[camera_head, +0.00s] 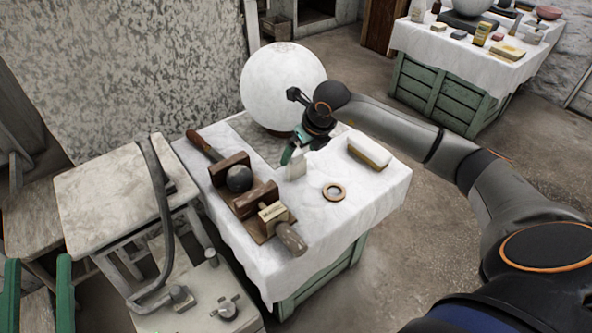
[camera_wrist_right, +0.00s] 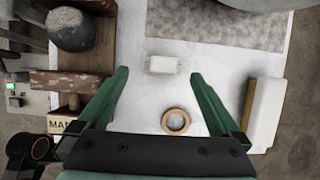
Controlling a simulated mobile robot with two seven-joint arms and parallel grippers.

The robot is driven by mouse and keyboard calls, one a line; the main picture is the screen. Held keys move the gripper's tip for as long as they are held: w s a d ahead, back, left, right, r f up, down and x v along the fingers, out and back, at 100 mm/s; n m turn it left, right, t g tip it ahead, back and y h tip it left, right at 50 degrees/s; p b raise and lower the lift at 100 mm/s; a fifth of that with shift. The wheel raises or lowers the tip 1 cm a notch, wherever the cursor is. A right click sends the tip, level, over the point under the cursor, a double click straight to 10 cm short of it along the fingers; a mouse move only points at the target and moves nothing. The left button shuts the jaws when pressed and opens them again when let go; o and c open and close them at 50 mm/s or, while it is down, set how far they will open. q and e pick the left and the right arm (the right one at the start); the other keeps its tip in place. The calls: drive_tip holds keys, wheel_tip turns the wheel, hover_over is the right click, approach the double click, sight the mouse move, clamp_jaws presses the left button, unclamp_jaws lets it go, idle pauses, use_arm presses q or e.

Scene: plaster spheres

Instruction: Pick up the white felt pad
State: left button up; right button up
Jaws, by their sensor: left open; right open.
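A small white block, which looks like the felt pad (camera_wrist_right: 162,65), lies on the white cloth in the right wrist view, ahead of and between my right fingertips. In the head view a pale upright face of it (camera_head: 297,166) shows just below my right gripper (camera_head: 290,155). My right gripper is open and empty above the table, and its two green fingers (camera_wrist_right: 160,73) are spread wide. My left gripper (camera_head: 38,262) is at the lower left edge of the head view, open, away from the table.
A large white sphere (camera_head: 283,82) stands behind the pad. A wooden rack (camera_head: 238,202) with tools is to the left. A tan ring (camera_head: 334,192) and a white-topped block (camera_head: 369,152) lie to the right. Another table (camera_head: 470,55) stands behind.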

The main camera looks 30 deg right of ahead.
sight(299, 159)
drive_tip(key=shift+x, duration=0.8)
drive_tip(key=x, duration=0.1)
drive_tip(key=b+x, duration=0.1)
drive_tip(key=x, duration=0.1)
drive_tip(key=shift+s+d+f, duration=0.1)
drive_tip(key=shift+s+d, duration=0.1)
drive_tip(key=shift+d, duration=0.05)
drive_tip(key=shift+w+f+b, duration=0.25)
drive_tip(key=shift+f+b, duration=0.15)
drive_tip(key=shift+f, duration=0.15)
use_arm(q)
drive_tip(key=s+r+m+h, duration=0.4)
drive_tip(key=s+r+h, duration=0.1)
drive_tip(key=shift+d+r+m+t+h, duration=0.3)
drive_tip(key=shift+d+r+h, duration=0.1)
use_arm(e)
drive_tip(key=shift+w+f, duration=0.2)
drive_tip(key=shift+f, duration=0.05)
drive_tip(key=c, duration=1.3)
use_arm(q)
drive_tip(key=shift+w, duration=0.1)
use_arm(e)
drive_tip(key=shift+r, duration=0.1)
